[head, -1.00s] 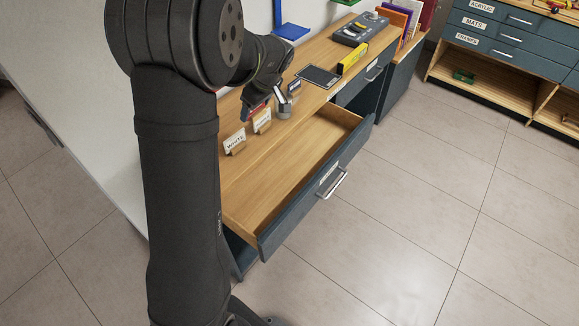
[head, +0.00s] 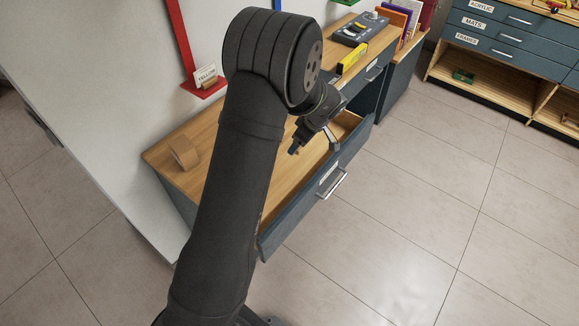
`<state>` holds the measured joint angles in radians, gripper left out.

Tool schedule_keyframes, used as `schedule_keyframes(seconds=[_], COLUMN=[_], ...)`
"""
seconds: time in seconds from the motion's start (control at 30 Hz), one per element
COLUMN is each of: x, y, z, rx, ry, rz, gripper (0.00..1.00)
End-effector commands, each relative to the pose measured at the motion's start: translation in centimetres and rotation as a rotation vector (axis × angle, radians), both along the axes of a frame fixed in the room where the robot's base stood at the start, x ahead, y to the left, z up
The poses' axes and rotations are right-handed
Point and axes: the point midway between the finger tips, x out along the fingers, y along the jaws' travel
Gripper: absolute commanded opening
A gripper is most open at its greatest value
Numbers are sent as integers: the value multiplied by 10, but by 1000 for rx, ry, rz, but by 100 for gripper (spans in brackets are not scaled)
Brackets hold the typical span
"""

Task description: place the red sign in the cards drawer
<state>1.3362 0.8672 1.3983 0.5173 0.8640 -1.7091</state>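The open drawer (head: 268,244) has a blue-grey front with a pale label too small to read and a metal handle (head: 333,186); I cannot confirm it is the cards drawer. My gripper (head: 312,148) hangs over the far part of this drawer, pointing down. One dark finger shows at its left and a greyer part at its right. Whether it is open or shut on something is not clear. I cannot make out a red sign; my arm covers much of the worktop and of the drawer's inside.
A yellow level (head: 350,60) and a grey device (head: 360,29) are at the back. Floor at right is clear.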

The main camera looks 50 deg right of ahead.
Motion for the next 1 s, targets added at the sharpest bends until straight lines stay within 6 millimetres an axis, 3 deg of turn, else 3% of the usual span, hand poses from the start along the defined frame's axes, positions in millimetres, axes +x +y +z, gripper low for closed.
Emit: schedule_keyframes(seconds=[0.1,0.33,0.53,1.0], x=[0,0,0,0], y=[1,0,1,0], z=[-33,-64,-102,-153], rx=[4,1,2,-1], ry=[1,1,0,-1], rz=[1,-1,0,-1], gripper=[51,51,51,51])
